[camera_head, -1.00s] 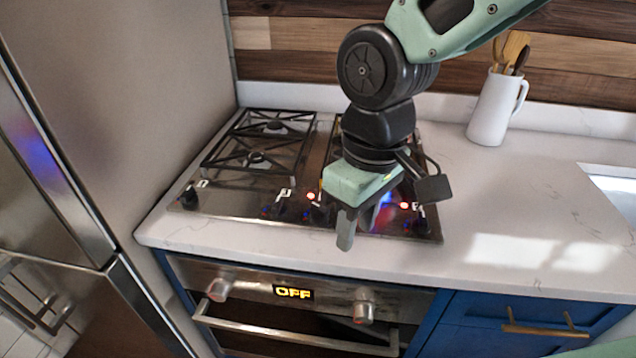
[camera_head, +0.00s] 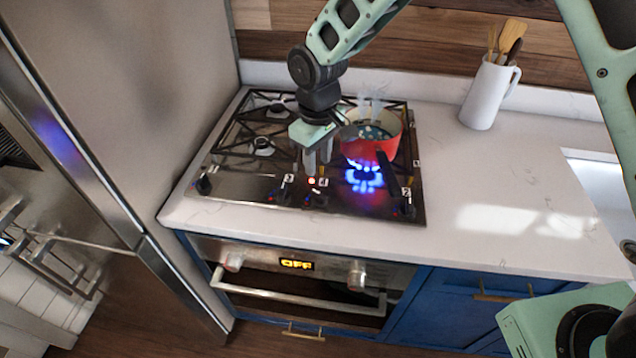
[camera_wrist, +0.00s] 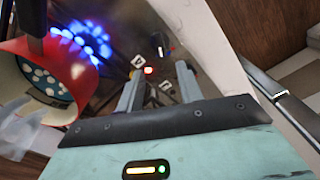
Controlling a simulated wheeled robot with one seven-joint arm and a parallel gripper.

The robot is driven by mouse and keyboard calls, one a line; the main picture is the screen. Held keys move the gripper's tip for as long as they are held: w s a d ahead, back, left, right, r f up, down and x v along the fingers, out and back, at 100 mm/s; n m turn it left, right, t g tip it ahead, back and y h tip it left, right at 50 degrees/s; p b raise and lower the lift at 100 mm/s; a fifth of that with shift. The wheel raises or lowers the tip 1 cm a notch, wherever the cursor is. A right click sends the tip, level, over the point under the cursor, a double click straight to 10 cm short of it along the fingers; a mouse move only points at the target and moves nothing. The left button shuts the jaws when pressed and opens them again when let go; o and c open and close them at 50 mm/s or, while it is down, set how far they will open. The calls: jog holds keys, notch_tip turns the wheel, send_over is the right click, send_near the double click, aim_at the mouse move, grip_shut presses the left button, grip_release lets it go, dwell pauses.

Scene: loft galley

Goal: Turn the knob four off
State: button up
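Knob four (camera_head: 315,201) is on the hob's front strip beside the label "4", with a red light lit by it. My gripper (camera_head: 317,171) is just behind and above that knob, fingers pointing down. Contact with the knob cannot be told. A red pot (camera_head: 366,151) steams over a blue flame (camera_head: 364,180) on the front right burner.
Knob three (camera_head: 280,196) is close on the left. Knob two (camera_head: 408,209) is on the right and knob one (camera_head: 204,186) far left. The pot's dark handle (camera_head: 387,174) juts forward. A white utensil jug (camera_head: 488,94) stands on the clear counter at right.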

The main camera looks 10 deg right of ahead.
aim_at(318, 192)
notch_tip(318, 192, down, 10)
jog(key=p, duration=0.2)
jog(key=shift+r+p, duration=0.15)
jog(key=shift+p, duration=0.15)
grip_shut()
